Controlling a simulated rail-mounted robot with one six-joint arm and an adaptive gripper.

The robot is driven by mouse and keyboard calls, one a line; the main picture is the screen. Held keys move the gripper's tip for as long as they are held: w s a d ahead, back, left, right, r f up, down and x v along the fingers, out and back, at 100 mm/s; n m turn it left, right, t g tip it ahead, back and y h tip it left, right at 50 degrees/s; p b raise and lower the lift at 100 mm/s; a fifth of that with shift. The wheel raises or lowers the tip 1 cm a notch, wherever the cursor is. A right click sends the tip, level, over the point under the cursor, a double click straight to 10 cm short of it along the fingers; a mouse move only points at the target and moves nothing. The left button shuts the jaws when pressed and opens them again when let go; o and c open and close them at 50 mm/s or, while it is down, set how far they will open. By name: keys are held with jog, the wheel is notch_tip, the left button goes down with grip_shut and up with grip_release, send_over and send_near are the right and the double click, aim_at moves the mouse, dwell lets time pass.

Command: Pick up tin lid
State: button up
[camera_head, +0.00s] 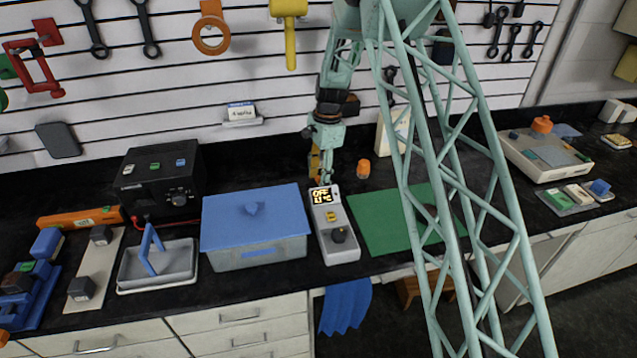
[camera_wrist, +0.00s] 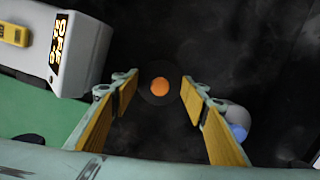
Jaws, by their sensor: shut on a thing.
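A dark round disc with an orange centre, which I take for the tin lid (camera_wrist: 147,92), sits between my fingertips in the wrist view. My gripper (camera_wrist: 160,90) is shut on it, with the yellow-padded fingers on either side of its rim. In the head view my gripper (camera_head: 319,172) points down behind the grey device with the lit display (camera_head: 335,225). I cannot make out the lid there. How far it is above the black worktop is unclear.
The device (camera_wrist: 60,45) stands close left in the wrist view. A green mat (camera_head: 375,225) lies right of it, a blue-lidded box (camera_head: 255,240) left. A small orange object (camera_head: 363,168) stands right of my gripper. A pale rounded thing (camera_wrist: 235,114) is beside the right finger.

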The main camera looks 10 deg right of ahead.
jog(key=shift+r, duration=0.15)
jog(key=shift+r+p, duration=0.35)
jog(key=shift+r, duration=4.5)
jog(key=shift+s+r+n+g+h+b, duration=0.2)
jog(key=shift+s+n+b, duration=0.5)
jog(key=shift+s+n, duration=1.85)
jog(key=shift+s+f+n+g+h+b, duration=0.2)
jog(key=shift+s+n+b, duration=0.55)
jog(key=shift+s+n, duration=1.75)
jog(key=shift+s+r+n+g+h+b, duration=0.25)
jog(key=shift+s+n+b, duration=0.45)
jog(key=shift+s+n, duration=1.85)
jog(key=shift+w+d+n, duration=0.15)
jog(key=shift+w+n, duration=0.15)
jog(key=shift+w, duration=0.05)
